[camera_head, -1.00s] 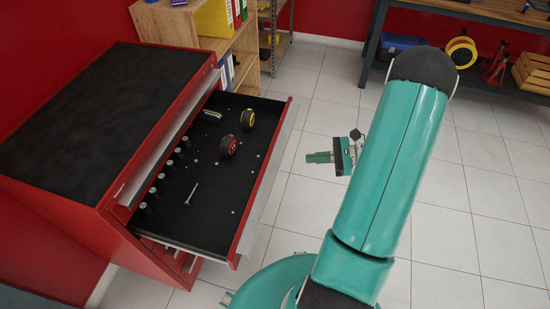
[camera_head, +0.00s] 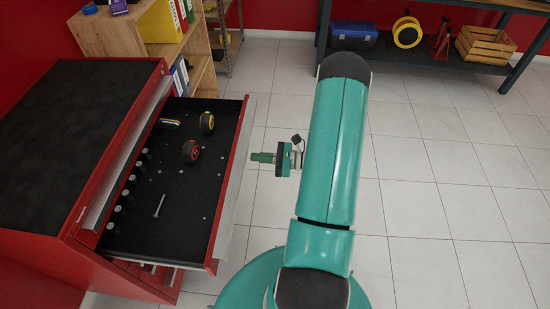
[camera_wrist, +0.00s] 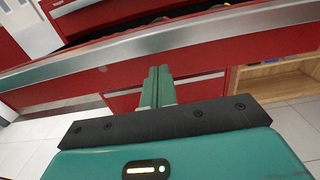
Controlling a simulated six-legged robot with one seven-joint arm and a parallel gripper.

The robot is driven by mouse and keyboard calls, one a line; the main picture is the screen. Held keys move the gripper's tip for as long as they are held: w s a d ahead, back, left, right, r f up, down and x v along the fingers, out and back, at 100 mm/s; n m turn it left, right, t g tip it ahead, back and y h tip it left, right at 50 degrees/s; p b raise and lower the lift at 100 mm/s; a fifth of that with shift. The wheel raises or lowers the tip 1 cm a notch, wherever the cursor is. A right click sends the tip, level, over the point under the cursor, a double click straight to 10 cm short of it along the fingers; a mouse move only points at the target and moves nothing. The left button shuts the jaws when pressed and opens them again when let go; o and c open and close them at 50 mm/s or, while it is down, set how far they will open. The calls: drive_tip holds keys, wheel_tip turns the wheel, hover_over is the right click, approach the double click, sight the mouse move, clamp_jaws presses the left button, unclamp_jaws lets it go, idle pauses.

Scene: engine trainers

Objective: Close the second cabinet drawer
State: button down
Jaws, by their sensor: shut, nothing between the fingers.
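The red tool cabinet (camera_head: 62,225) has a black top and stands at the left in the head view. One drawer (camera_head: 180,215) is pulled far out, with a black liner and a red and silver front (camera_head: 234,165). I cannot tell for sure which drawer by number it is. My gripper (camera_head: 254,157) is shut and empty, just right of the drawer front and pointing at it. In the wrist view, the fingers (camera_wrist: 158,88) point at the drawer front (camera_wrist: 205,76), which crosses the picture. Contact cannot be told.
A wooden shelf (camera_head: 160,50) with binders stands behind the cabinet. A dark workbench (camera_head: 385,62) is at the back right. The tiled floor (camera_head: 430,190) on the right is clear.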

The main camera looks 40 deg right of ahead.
drive_tip(key=shift+x, duration=2)
